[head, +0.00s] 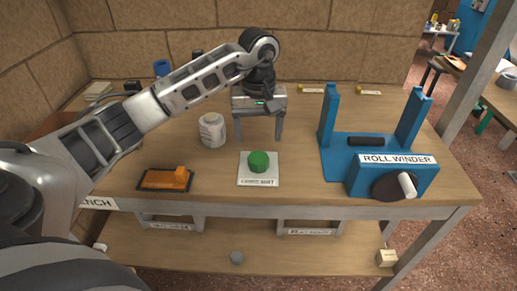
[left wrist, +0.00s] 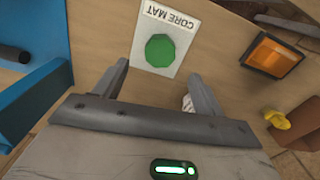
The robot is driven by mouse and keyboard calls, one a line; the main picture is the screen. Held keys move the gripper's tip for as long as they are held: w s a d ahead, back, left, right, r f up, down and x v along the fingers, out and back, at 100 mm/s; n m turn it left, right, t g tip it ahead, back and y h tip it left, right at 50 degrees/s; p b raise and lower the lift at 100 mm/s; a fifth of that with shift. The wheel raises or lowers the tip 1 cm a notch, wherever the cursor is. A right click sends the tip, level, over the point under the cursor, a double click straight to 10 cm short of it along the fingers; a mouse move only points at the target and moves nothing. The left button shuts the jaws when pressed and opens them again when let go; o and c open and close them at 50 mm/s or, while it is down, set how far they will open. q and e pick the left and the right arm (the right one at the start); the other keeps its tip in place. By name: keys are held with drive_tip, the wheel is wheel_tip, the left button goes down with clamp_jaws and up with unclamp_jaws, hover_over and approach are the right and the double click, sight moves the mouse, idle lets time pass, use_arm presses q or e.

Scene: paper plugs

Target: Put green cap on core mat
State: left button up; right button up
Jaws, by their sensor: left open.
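The green cap (head: 258,161) rests on the white core mat (head: 258,181), near the front of the workbench. In the left wrist view the green cap (left wrist: 160,50) lies on the core mat (left wrist: 146,62), with the CORE MAT print beyond it. My left gripper (head: 262,141) is open and empty, behind and above the cap, with its fingers pointing down. In the left wrist view the fingertips (left wrist: 155,75) are on either side of the cap's near side, apart from it. My right gripper is in neither view.
A blue roll winder (head: 340,160) stands to the right. A white jar (head: 212,130) stands left of my gripper. Bare tabletop (head: 298,160) lies between mat and winder.

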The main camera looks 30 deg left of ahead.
use_arm(q)
wheel_tip(320, 180, up, 4)
drive_tip(key=s+d+f+n+h, duration=0.1)
drive_tip(key=s+d+f+h, duration=0.15)
drive_tip(key=d, duration=0.45)
drive_tip(key=s+d+f+n+g+h, duration=0.1)
drive_tip(key=d+f+h, duration=0.1)
drive_tip(key=d+h, duration=0.3)
drive_tip(key=s+d+f+n+h, duration=0.2)
drive_tip(key=d, duration=0.6)
drive_tip(key=s+d+r+n+t+h, duration=0.1)
drive_tip(key=d+r+n+t+h, duration=0.3)
drive_tip(key=n, duration=0.6)
drive_tip(key=s+d+r+n+t+h, duration=0.25)
drive_tip(key=n+t+h, duration=0.35)
drive_tip(key=n, duration=0.4)
drive_tip(key=a+f+n+t+y, duration=0.4)
drive_tip(key=f+n+y, duration=0.25)
drive_tip(key=n, duration=0.85)
drive_tip(key=a+f+n+t+y, duration=0.3)
drive_tip(key=a+f+n+y, duration=0.3)
drive_tip(key=n, duration=0.8)
drive_tip(key=s+f+n+g+y, duration=0.3)
drive_tip(key=s+f+n+g, duration=0.2)
drive_tip(key=s+f+n, duration=0.4)
drive_tip(key=shift+s+a+f+y, duration=0.2)
drive_tip(key=shift+a+f+y, duration=0.1)
drive_tip(key=shift+a+f, duration=0.1)
